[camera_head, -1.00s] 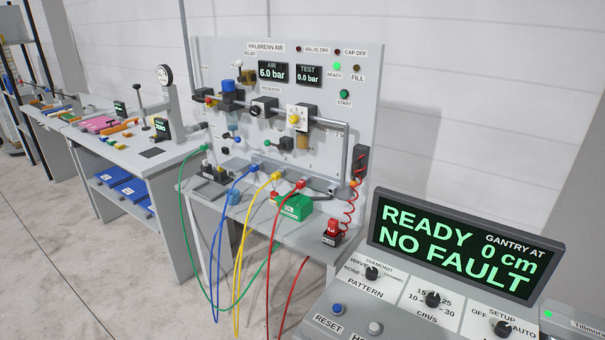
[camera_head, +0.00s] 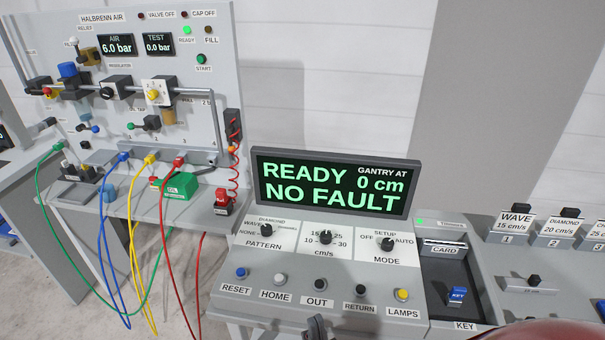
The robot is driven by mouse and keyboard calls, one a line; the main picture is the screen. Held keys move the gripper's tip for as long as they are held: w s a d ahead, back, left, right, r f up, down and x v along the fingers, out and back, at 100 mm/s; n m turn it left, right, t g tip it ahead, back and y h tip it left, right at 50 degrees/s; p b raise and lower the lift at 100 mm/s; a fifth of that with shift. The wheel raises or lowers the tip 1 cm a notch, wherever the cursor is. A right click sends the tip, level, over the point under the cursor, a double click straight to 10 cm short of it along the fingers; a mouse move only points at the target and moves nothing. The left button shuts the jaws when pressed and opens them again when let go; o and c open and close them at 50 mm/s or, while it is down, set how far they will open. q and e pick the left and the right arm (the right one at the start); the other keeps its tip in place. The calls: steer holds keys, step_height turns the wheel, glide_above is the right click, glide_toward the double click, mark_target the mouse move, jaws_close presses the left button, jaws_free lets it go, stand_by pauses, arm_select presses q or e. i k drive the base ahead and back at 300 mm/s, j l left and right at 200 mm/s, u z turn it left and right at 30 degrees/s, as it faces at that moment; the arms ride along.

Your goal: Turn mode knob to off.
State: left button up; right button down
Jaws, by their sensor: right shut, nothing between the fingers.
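The mode knob (camera_head: 387,243) is a small black knob on a white plate marked OFF at left, SETUP at top and AUTO at right, with MODE below. It sits at the right of the sloped grey console, under the display (camera_head: 336,184). Its pointer is too small for me to tell which mark it faces. My right gripper (camera_head: 317,324) shows as a dark tip at the bottom edge, shut and empty. It is below the OUT button, in front of and left of the mode knob, clear of it. My left gripper is not in view.
The pattern knob (camera_head: 265,229) and speed knob (camera_head: 325,237) stand left of the mode knob. Several buttons, including yellow LAMPS (camera_head: 402,295), line the front. A blue key (camera_head: 457,294) and card slot (camera_head: 444,247) are at right. An air panel (camera_head: 255,60) with hoses stands at left.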

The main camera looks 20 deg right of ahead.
mark_target(388, 243)
steer(key=z, duration=1.15)
